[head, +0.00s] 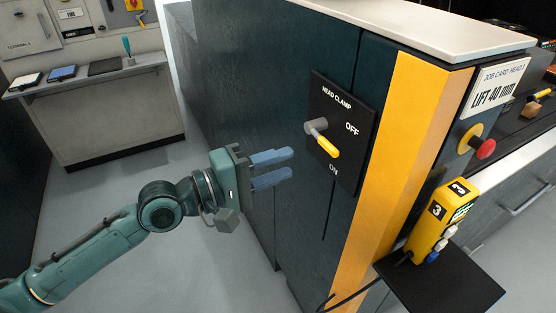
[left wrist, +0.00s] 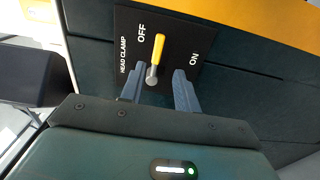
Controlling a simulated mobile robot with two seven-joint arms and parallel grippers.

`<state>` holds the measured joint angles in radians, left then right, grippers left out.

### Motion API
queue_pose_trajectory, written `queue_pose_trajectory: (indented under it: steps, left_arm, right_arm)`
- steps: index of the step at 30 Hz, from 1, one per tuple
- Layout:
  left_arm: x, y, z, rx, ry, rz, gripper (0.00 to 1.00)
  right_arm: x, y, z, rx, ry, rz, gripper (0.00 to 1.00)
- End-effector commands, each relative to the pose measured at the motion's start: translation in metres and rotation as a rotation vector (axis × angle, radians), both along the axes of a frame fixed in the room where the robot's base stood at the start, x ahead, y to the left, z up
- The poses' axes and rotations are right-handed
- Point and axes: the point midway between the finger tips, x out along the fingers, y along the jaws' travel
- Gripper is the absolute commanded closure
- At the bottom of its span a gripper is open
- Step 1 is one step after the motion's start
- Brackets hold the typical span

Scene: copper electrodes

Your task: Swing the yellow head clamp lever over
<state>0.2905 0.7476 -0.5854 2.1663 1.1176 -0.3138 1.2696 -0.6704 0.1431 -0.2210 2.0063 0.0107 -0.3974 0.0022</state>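The yellow head clamp lever (head: 326,146) sits on a black HEAD CLAMP plate (head: 346,112) on the dark cabinet face. Its grey pivot is at the plate's left, and the yellow handle points right and down, between the OFF and ON labels. In the left wrist view the lever (left wrist: 158,50) stands between and beyond the blue fingertips. My left gripper (head: 290,165) is open and empty, with fingers pointing at the plate from the left; the left wrist view also shows its fingers (left wrist: 160,75) apart. They appear clear of the handle. My right gripper is not in view.
A yellow post (head: 405,140) stands right of the plate. Beyond it are a red button (head: 485,148), a job card sign (head: 492,88), and a yellow pendant (head: 437,220) on a black shelf (head: 450,285). A grey bench (head: 110,110) is at the back left. The floor between is clear.

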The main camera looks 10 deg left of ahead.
Motion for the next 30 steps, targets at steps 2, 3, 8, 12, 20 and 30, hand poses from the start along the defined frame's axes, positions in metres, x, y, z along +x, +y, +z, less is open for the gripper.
queue_pose_trajectory:
  steps: [2,3,8,12,20,30]
  left_arm:
    - [0.001,-0.001,0.004,-0.014,0.014,-0.006,0.68]
    - [0.002,-0.003,0.004,-0.017,0.016,-0.007,0.68]
    - [0.01,-0.013,0.006,-0.019,0.014,-0.006,0.68]
    - [0.02,-0.027,0.005,-0.018,0.014,-0.006,0.68]
    - [0.038,-0.052,0.004,-0.016,0.012,-0.006,0.68]
    - [0.049,-0.067,0.003,-0.014,0.014,-0.005,0.68]
  right_arm:
    - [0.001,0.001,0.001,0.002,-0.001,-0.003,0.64]
    - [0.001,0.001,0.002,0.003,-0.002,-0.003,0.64]
    - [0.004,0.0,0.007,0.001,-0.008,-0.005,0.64]
    - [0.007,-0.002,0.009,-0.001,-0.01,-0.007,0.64]
    - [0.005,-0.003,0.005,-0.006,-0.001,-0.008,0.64]
    - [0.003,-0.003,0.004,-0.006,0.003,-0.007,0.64]
